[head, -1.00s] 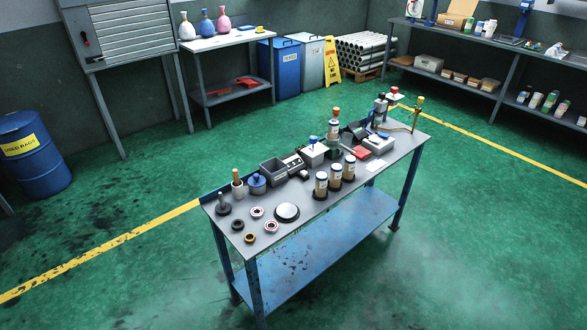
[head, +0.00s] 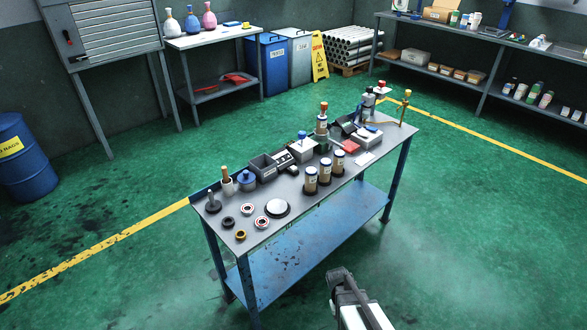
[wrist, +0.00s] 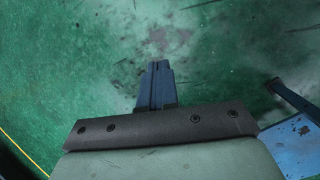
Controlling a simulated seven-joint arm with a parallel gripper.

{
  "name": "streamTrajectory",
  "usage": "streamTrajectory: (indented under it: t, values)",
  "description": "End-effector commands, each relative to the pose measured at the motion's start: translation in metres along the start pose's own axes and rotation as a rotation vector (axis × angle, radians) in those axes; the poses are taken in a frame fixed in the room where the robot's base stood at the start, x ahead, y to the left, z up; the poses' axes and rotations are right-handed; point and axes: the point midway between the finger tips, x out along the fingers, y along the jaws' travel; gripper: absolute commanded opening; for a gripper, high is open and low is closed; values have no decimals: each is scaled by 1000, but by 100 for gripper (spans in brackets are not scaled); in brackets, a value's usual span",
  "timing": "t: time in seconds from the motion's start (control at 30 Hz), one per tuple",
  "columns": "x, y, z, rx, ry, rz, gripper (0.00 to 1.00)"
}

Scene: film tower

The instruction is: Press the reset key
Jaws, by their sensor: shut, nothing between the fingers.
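The steel workbench (head: 262,238) stands in the middle of the head view with the task's devices on it. A dark device with a pale face (head: 285,160) sits mid-bench beside a grey open box (head: 263,167). A white-grey box with a blue top piece (head: 302,148) stands to its right. I cannot make out which part is the reset key; it is too small to tell. My gripper (wrist: 157,66) is shut and empty in the wrist view, over bare green floor. My arm shows at the bottom of the head view, in front of the bench and apart from it.
Three labelled cylinders (head: 311,180) stand along the bench's front edge. A tall bottle-like item (head: 322,118) stands behind them. A silver disc (head: 278,207) and several rings lie at the left end. The blue lower shelf (wrist: 300,140) shows at the wrist view's right. Floor before the bench is clear.

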Motion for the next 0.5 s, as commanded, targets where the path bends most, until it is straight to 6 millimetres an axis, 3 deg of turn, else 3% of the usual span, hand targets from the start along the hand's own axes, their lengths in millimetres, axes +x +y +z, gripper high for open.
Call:
streamTrajectory:
  t: [0.1, 0.5]
  values:
    - [-26, 5, -30, -6, 47, 44, 0]
    - [-126, 18, -110, -11, 198, 184, 0]
